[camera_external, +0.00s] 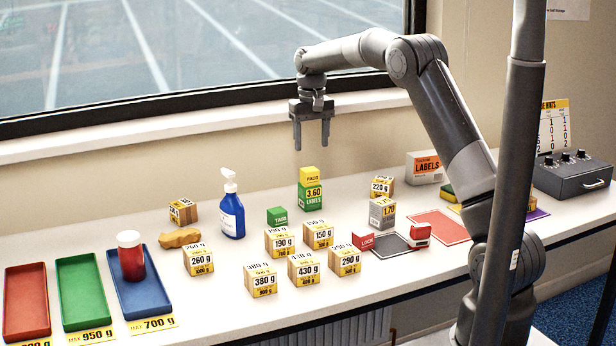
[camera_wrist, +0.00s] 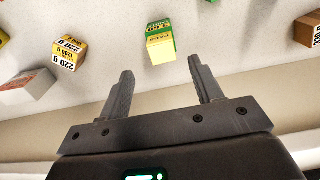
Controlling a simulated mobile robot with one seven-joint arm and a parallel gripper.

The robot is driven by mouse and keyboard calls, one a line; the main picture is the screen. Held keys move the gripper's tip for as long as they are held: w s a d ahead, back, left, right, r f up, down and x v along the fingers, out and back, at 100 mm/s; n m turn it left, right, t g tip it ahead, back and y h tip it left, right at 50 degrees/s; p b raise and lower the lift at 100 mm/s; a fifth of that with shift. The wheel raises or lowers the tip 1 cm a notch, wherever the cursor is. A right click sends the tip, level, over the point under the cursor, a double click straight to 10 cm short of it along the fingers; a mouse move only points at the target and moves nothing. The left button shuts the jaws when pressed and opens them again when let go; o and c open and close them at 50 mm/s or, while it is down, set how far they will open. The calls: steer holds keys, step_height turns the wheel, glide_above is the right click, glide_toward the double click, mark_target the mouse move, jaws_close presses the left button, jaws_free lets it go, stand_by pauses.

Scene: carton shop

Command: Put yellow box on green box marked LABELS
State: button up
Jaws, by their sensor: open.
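The yellow box (camera_external: 310,175) sits on top of the green box marked LABELS (camera_external: 310,197) at the middle back of the table. In the wrist view the yellow box (camera_wrist: 161,47) shows from above, with the green box (camera_wrist: 159,26) partly hidden under it. My gripper (camera_external: 311,148) is open and empty. It hangs above the stack, apart from it. In the wrist view the stack lies beyond and between my two fingers (camera_wrist: 160,80).
A blue pump bottle (camera_external: 232,216) stands left of the stack, and a small green box (camera_external: 277,216) in front of it. Several weight-marked cartons (camera_external: 319,234) stand in front. Red, green and blue trays (camera_external: 82,292) lie at the left. The window wall is close behind.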

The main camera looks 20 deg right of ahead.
steer(key=s+d+r+t, duration=0.1)
steer(key=s+d+r, duration=0.2)
steer(key=s+r, duration=0.55)
steer(key=s+d+r+t, duration=0.25)
steer(key=s+r, duration=0.35)
steer(key=s, duration=0.6)
steer(key=s+d+f+t, duration=0.1)
steer(key=s+f, duration=0.2)
steer(key=s, duration=0.8)
steer(key=s+d+f+t, duration=0.1)
steer(key=s+f, duration=0.3)
steer(key=s, duration=0.7)
steer(key=shift+s+d, duration=0.2)
steer(key=shift+d, duration=0.05)
